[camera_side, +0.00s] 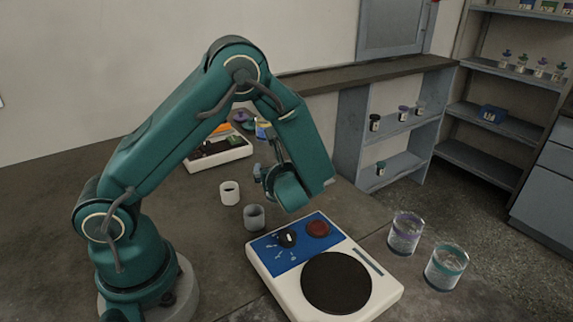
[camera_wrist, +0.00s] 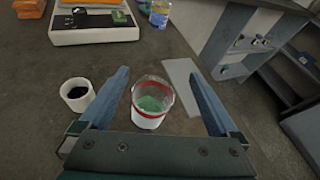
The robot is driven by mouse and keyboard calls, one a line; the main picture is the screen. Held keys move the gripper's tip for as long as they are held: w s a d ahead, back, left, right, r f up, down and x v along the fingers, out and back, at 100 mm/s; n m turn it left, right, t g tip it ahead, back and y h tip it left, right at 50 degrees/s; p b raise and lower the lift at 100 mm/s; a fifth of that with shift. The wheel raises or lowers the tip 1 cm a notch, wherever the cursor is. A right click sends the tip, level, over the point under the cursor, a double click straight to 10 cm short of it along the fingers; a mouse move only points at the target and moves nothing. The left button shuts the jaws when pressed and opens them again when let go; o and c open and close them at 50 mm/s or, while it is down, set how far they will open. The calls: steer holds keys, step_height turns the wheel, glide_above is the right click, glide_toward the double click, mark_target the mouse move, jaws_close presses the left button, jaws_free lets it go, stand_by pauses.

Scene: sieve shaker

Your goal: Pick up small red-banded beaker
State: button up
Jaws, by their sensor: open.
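The small red-banded beaker (camera_wrist: 152,108) stands upright in the wrist view, clear-walled with a red band near its rim and pale green contents. It shows between the two fingers of my gripper (camera_wrist: 158,76). The fingers are spread apart, with a gap on both sides of the beaker and no visible contact. In the side view my gripper (camera_side: 262,178) is partly hidden by my arm and points down over the table. I cannot make out the red-banded beaker there.
A white cup with dark contents (camera_wrist: 77,95) stands just left of the left finger. A grey flat strip (camera_wrist: 182,86) lies right of the beaker. A white tray (camera_side: 218,158) and a bottle (camera_wrist: 160,13) stand farther back. The shaker (camera_side: 262,270) and two glass beakers (camera_side: 405,236) are in front.

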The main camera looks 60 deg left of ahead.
steer(key=f, duration=0.1)
steer(key=f+m, duration=0.1)
steer(key=f, duration=0.1)
steer(key=shift+s+d+f, duration=0.15)
steer(key=shift+s+d, duration=0.15)
steer(key=shift+s, duration=0.05)
steer(key=shift+x, duration=2.45)
steer(key=shift+f, duration=0.1)
steer(key=c, duration=1.5)
steer(key=shift+c, duration=0.2)
